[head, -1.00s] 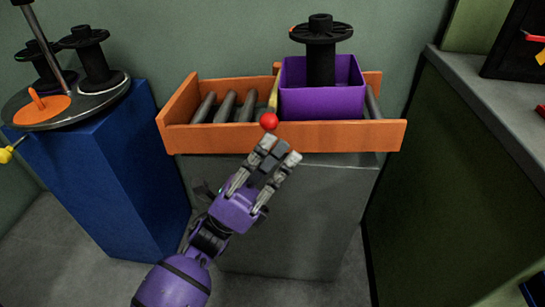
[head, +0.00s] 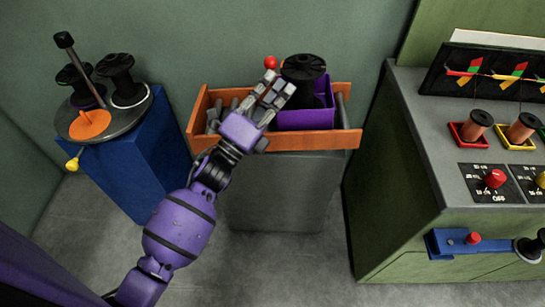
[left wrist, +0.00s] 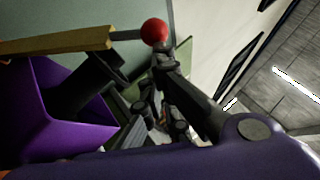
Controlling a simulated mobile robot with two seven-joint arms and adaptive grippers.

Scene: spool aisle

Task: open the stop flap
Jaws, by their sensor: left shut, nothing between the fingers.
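The stop flap's red knob (head: 270,62) shows beyond my left gripper, towards the back of the orange roller tray (head: 330,138). The flap's yellow arm is hidden behind my fingers in the head view. My left gripper (head: 280,84) is shut and empty, over the tray beside the purple bin (head: 308,118). The left wrist view shows the red knob (left wrist: 155,31) close to the fingers; I cannot tell whether they touch. The purple bin (left wrist: 50,110) holds a black spool (head: 303,67) and stands on the rollers right of my fingers. My right gripper is not in view.
A blue stand (head: 140,160) with a round spool turntable (head: 104,118) is at the left. A green bench (head: 410,110) at the right carries small spools, a red control knob (head: 494,179) and a blue lever (head: 465,243). Floor between is clear.

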